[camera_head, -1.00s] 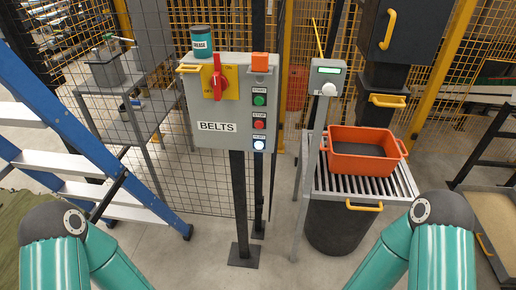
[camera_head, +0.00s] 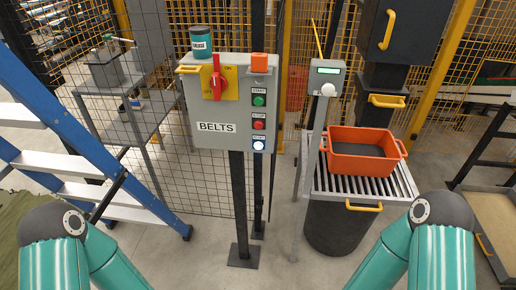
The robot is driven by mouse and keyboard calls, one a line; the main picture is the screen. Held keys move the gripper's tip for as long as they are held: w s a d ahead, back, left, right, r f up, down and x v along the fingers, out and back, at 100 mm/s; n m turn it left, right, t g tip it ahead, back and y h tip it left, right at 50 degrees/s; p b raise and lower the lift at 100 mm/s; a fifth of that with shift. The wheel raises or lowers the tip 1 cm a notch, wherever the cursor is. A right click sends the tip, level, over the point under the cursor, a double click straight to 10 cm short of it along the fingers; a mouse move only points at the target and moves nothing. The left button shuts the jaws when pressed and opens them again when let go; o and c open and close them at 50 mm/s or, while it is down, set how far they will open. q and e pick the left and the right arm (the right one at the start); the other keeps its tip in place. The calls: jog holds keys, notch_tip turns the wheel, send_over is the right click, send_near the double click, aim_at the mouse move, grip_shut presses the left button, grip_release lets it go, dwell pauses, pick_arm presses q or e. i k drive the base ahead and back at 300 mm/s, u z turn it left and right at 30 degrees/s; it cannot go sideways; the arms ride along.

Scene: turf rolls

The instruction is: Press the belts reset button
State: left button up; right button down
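A grey control box labelled BELTS (camera_head: 205,138) stands on a dark post in the middle of the head view. Its right side carries a column of buttons: a green start button (camera_head: 259,100), a red stop button (camera_head: 258,124) and a white, bright reset button (camera_head: 258,146) at the bottom. A red rotary switch (camera_head: 217,77) on a yellow plate sits at the upper left of the box. Two teal arm sections of mine show at the lower left and lower right. Both grippers are outside the view. Nothing covers the buttons.
A teal grease can (camera_head: 201,42) and an orange block (camera_head: 259,62) are on the box. A blue stepladder (camera_head: 62,135) stands at left. At right, an orange crate (camera_head: 345,165) rests on a slatted stand beside a grey post with a display (camera_head: 327,71). Mesh fencing is behind.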

aim_at(259, 146)
jog(key=k, duration=0.6)
jog(key=z, duration=0.5)
jog(key=i, duration=1.35)
jog(key=u, duration=0.25)
